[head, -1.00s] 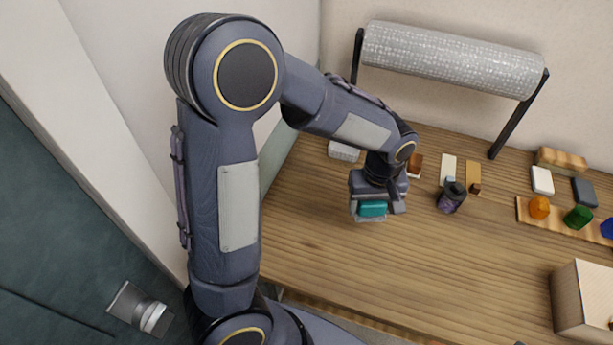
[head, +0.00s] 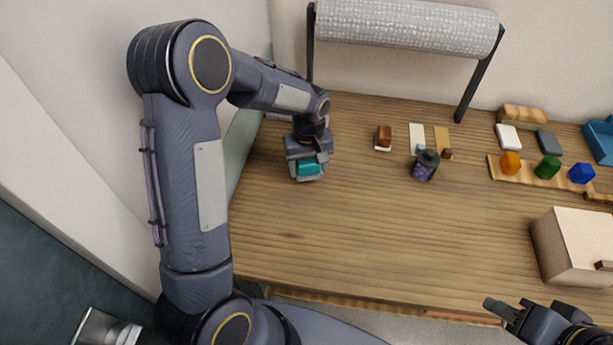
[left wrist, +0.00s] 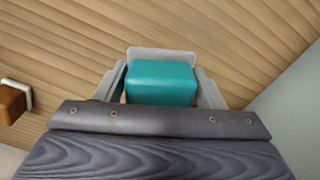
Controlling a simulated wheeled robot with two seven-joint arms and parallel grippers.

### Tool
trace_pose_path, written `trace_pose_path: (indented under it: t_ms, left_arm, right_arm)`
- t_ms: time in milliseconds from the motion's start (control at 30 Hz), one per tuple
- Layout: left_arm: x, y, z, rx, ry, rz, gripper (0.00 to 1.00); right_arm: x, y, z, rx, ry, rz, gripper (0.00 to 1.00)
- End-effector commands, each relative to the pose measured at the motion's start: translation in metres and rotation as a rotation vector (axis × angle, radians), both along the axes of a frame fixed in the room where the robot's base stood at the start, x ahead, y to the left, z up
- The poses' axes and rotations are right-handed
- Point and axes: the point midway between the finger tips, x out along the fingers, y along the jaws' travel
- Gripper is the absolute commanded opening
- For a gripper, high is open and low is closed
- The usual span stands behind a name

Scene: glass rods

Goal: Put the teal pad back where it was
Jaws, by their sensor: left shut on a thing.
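The teal pad (head: 309,168) is in my left gripper (head: 308,172), over the back left part of the wooden table. In the left wrist view the teal pad (left wrist: 160,82) sits between the two grey fingers, which close on its sides. A pale grey flat piece (left wrist: 160,53) shows at the pad's far edge; I cannot tell whether it is attached to the pad. The pad's underside is hidden, so I cannot tell whether it touches the table. My right gripper (head: 507,312) is at the lower right, partly cut off, with its jaw opening unclear.
A brown block on a white base (head: 383,137) stands right of my left gripper. A dark purple jar (head: 425,165), a pale strip (head: 416,137) and a tan strip (head: 441,138) lie farther right. A wooden box (head: 570,245) is at the right. The table's front middle is clear.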

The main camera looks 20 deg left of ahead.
Motion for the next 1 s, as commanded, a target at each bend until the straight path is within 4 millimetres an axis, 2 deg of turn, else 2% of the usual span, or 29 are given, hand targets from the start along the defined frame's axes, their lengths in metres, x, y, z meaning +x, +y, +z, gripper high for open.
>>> trace_pose_path:
  t_ms: [167, 367, 767, 800, 933, 1000]
  left_arm:
    - [0.005, 0.006, -0.011, 0.0, 0.0, 0.002, 0.42]
    - [0.006, 0.008, -0.042, -0.001, -0.001, 0.0, 0.42]
    - [0.006, 0.008, -0.046, 0.0, -0.001, 0.0, 0.42]
    - [0.006, 0.008, -0.045, 0.0, -0.001, 0.0, 0.66]
    - [0.006, 0.008, -0.044, 0.0, -0.001, 0.0, 0.83]
    - [0.006, 0.008, -0.044, 0.0, -0.001, 0.0, 0.85]
  right_arm:
    - [0.0, 0.0, -0.006, 0.0, -0.001, 0.0, 0.36]
    - [0.0, 0.0, -0.028, 0.0, 0.0, 0.0, 0.36]
    - [0.0, 0.0, -0.03, 0.0, -0.001, 0.0, 0.36]
    - [0.0, 0.0, -0.029, 0.0, -0.001, 0.0, 0.36]
    - [0.0, 0.0, -0.029, 0.0, -0.001, 0.0, 0.36]
    - [0.0, 0.0, -0.029, 0.0, -0.001, 0.0, 0.36]
